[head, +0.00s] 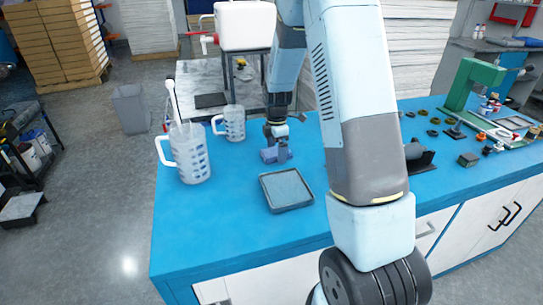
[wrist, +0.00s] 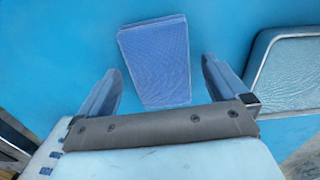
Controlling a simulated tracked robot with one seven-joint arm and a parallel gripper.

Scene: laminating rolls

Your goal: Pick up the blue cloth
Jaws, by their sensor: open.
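The blue cloth (wrist: 156,62) is a folded, textured rectangle lying on the blue bench top. In the wrist view it lies ahead of and partly between the two fingers. My gripper (wrist: 162,80) is open and empty, with a finger to each side of the cloth's near end and a gap on both sides. In the head view my gripper (head: 277,150) points down at the cloth (head: 271,155), which is partly hidden behind the fingers. I cannot tell the exact height of the fingertips above the bench.
A grey tray (head: 286,190) stands just in front of the cloth; it shows right in the wrist view (wrist: 290,75). A large jug (head: 188,155) with a stirrer and a smaller jug (head: 232,124) stand to the left. A green press (head: 474,84) stands far right. The bench's front left is clear.

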